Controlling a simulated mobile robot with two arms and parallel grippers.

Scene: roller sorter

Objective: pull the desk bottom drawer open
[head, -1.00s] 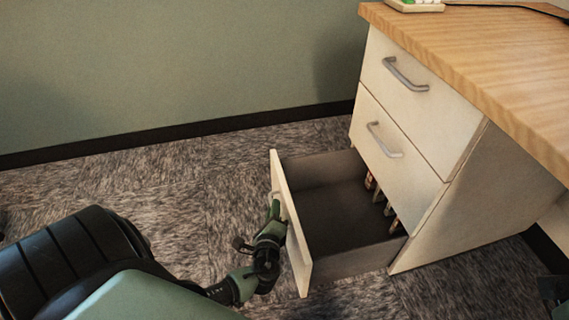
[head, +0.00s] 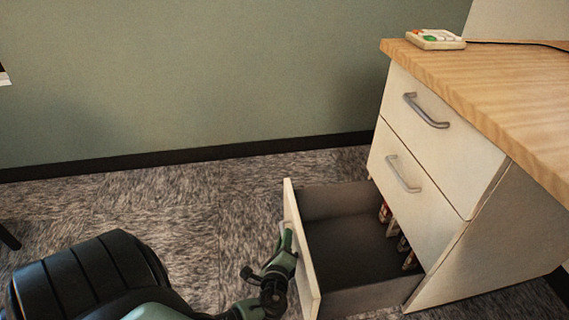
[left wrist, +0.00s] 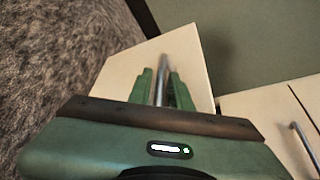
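The desk's bottom drawer (head: 350,298) stands well open, pulled out from the white cabinet beneath the wooden desktop. Its pale front panel (head: 301,245) faces left in the head view. My left gripper (head: 287,242) is at the outer face of that panel. In the left wrist view, the green fingers of my left gripper (left wrist: 162,90) lie on both sides of the grey bar handle (left wrist: 163,68) and are closed around it. Several small items (head: 394,228) stand at the inner end of the drawer, partly hidden by the cabinet. My right gripper is not in view.
Two shut drawers with grey handles, the top one (head: 440,122) and the middle one (head: 415,185), are above. A small keypad-like device (head: 436,39) lies on the desktop (head: 490,85). Carpet (head: 190,215) left of the drawer is mostly clear up to the green wall (head: 200,80).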

